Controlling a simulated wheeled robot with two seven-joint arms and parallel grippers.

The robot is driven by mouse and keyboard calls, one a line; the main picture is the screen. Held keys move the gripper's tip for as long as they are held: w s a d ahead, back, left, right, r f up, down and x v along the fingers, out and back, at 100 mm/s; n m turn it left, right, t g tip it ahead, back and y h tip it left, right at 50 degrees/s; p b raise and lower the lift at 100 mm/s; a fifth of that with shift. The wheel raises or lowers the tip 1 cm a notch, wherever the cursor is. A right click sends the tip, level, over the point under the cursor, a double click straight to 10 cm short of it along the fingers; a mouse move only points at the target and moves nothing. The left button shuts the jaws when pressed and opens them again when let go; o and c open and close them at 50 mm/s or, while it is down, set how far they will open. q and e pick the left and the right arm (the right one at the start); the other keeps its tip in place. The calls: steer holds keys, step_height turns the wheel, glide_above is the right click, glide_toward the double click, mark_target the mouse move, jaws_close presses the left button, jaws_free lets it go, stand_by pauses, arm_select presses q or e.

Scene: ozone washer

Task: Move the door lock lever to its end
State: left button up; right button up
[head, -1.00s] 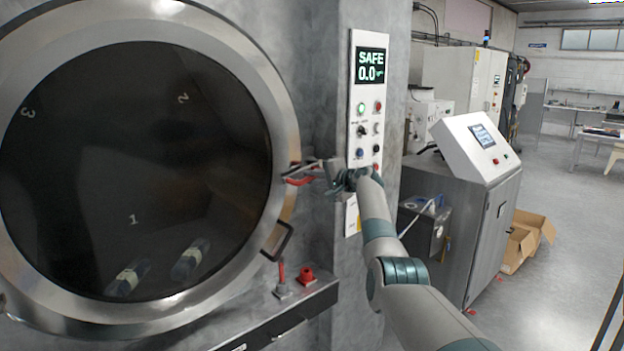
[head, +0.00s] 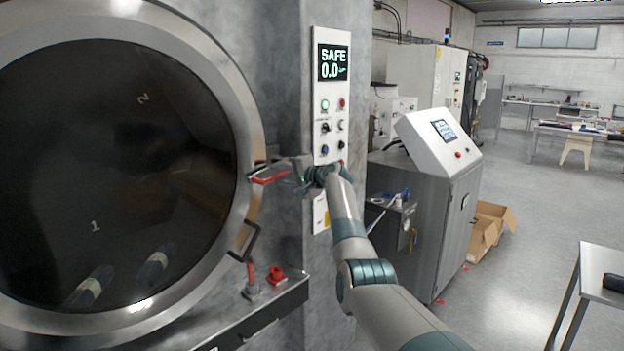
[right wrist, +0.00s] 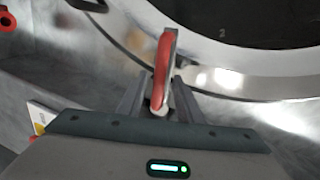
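The door lock lever (head: 268,178), with a red grip, is at the right rim of the round door (head: 200,60). My right gripper (head: 262,171) is at this lever, with its arm coming from the lower right. In the right wrist view the red lever (right wrist: 163,70) lies between the two fingers of my right gripper (right wrist: 161,85) and points away from the palm. Whether both fingers press on it cannot be told. My left gripper is out of view.
A black bent handle (head: 246,241) is on the rim below the gripper. A small red lever (head: 251,273) and a red button (head: 276,275) are on the ledge below. The control panel (head: 325,100) reading SAFE 0.0 stands close behind my right wrist.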

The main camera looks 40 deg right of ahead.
steer(key=b+v, duration=0.6)
steer(key=v, duration=1)
stand_by(0.3)
